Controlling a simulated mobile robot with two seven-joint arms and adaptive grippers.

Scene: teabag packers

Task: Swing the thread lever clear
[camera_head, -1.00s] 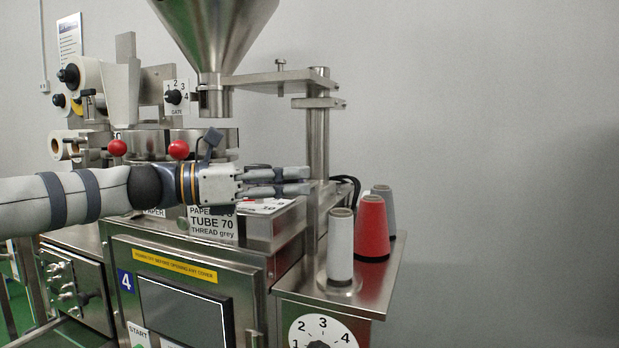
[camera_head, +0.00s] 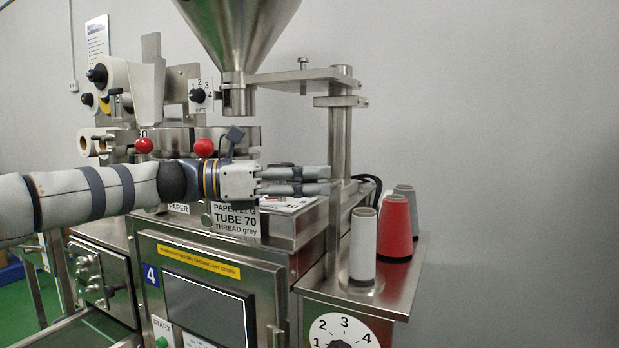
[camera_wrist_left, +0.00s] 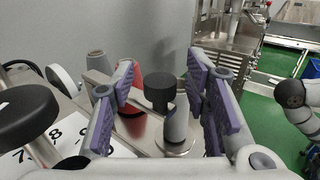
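My left gripper (camera_head: 328,181) is stretched out level over the machine's top, its fingertips near the steel post. In the left wrist view it (camera_wrist_left: 172,92) is open, with its purple pads apart. A black knob (camera_wrist_left: 158,88) shows between the fingers, at the end of a flat metal bar (camera_wrist_left: 98,86); this looks like the thread lever. I cannot tell whether the pads touch it. Behind the knob stands a white thread spool (camera_wrist_left: 177,125), partly hidden. The lever cannot be made out clearly in the head view. My right gripper is not in view.
A white spool (camera_head: 363,245), a red cone (camera_head: 396,228) and a grey cone (camera_head: 408,198) stand on the steel side shelf (camera_head: 405,290). The steel post (camera_head: 340,140) and hopper (camera_head: 240,35) rise close by. A large black knob (camera_wrist_left: 25,112) sits left in the wrist view.

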